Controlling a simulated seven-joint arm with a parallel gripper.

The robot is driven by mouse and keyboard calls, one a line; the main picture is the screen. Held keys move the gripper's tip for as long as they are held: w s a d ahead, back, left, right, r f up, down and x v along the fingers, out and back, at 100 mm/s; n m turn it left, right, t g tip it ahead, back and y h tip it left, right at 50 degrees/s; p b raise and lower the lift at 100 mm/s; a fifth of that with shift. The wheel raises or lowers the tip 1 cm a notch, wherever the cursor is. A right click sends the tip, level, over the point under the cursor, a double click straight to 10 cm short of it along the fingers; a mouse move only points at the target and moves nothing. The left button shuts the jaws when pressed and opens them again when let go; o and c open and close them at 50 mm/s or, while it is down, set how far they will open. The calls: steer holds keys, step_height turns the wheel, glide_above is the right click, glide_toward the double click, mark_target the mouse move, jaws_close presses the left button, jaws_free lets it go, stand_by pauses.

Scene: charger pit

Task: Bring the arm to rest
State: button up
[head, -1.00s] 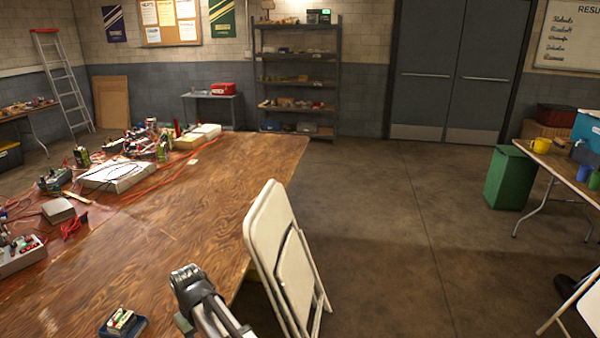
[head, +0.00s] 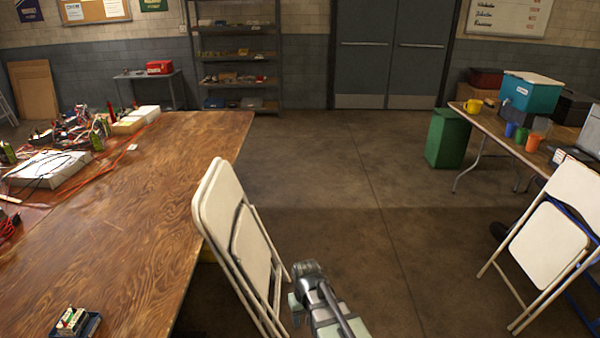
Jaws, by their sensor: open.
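My gripper (head: 306,272) shows at the bottom middle of the head view, at the end of my arm coming up from the bottom edge. It is open, and I see nothing held in it. It appears just right of the folded cream chair (head: 240,240) and to the right of the wooden table (head: 150,215), with floor behind it. I cannot tell whether it touches the chair. A small dark blue holder with green and white parts (head: 75,322) sits on the table at the bottom left, well apart from my gripper.
A white box (head: 48,170), red cables and electronics crowd the table's left side. At right stand a second folding chair (head: 548,240), a side table (head: 500,130) with cups and boxes, and a green bin (head: 447,138). The middle floor (head: 340,170) is clear.

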steer(key=s+d+f+m, duration=0.2)
steer(key=d, duration=0.6)
steer(key=s+d+f+m, duration=0.2)
steer(key=s+d+f, duration=0.1)
steer(key=d, duration=0.5)
steer(key=s+f+g, duration=0.3)
steer(key=s+f, duration=0.6)
steer(key=s, duration=0.5)
steer(key=s+f+g, duration=0.3)
steer(key=s+f, duration=0.7)
steer(key=s, duration=0.5)
steer(key=shift+a+f+g, duration=0.2)
steer(key=shift+a+g, duration=0.1)
steer(key=shift+g, duration=0.1)
